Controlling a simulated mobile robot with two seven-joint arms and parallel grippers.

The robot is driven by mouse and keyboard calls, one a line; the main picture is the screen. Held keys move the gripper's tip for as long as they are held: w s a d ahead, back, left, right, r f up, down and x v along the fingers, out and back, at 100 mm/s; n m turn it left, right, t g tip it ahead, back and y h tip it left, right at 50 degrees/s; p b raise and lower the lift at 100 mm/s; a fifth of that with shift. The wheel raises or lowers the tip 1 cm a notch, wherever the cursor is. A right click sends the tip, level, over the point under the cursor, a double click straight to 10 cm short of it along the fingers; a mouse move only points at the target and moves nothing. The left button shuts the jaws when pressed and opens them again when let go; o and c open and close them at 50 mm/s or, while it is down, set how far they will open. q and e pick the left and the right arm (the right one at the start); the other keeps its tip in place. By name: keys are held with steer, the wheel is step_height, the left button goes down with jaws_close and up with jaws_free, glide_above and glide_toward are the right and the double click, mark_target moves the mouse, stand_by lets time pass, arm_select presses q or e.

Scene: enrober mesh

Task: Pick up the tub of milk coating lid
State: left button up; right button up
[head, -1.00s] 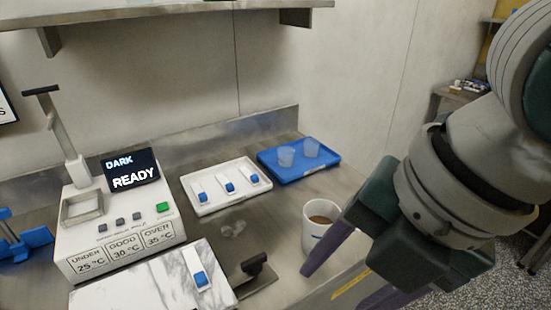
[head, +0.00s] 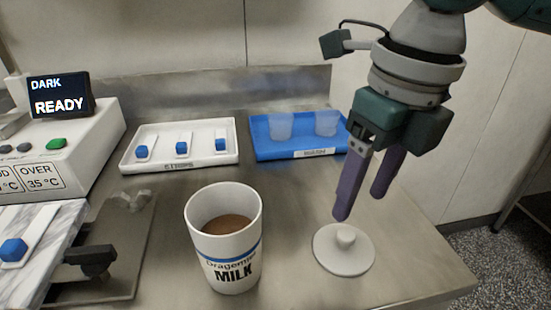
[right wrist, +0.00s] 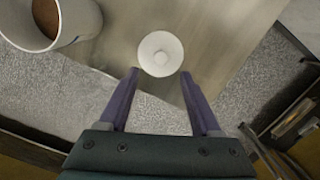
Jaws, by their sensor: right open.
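The tub of milk coating (head: 228,268) stands upright and uncovered on the steel counter, with brown coating inside. It also shows at the upper left of the right wrist view (right wrist: 72,20). Its round white lid (head: 343,262), with a knob in the middle, lies flat on the counter to the right of the tub. In the right wrist view the lid (right wrist: 160,54) is just beyond the fingertips, about centred between them. My right gripper (head: 360,205) is open and empty, above and behind the lid, its purple fingers pointing down. My left gripper is not in view.
A white tray (head: 226,157) with blue-knobbed strips and a blue tray (head: 262,149) with two clear cups stand at the back. A machine (head: 82,150) reading "DARK READY" is at the left. The counter's edge (head: 440,294) is close to the lid's right.

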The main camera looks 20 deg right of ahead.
mark_target(348, 234)
step_height(348, 234, down, 2)
steer(key=shift+w+a+f, duration=0.1)
steer(key=shift+a, duration=0.05)
steer(key=f, duration=0.5)
steer(key=shift+w+b, duration=0.3)
steer(key=shift+b, duration=0.1)
steer(key=shift+d, duration=0.2)
steer(key=shift+c, duration=0.2)
jaws_close()
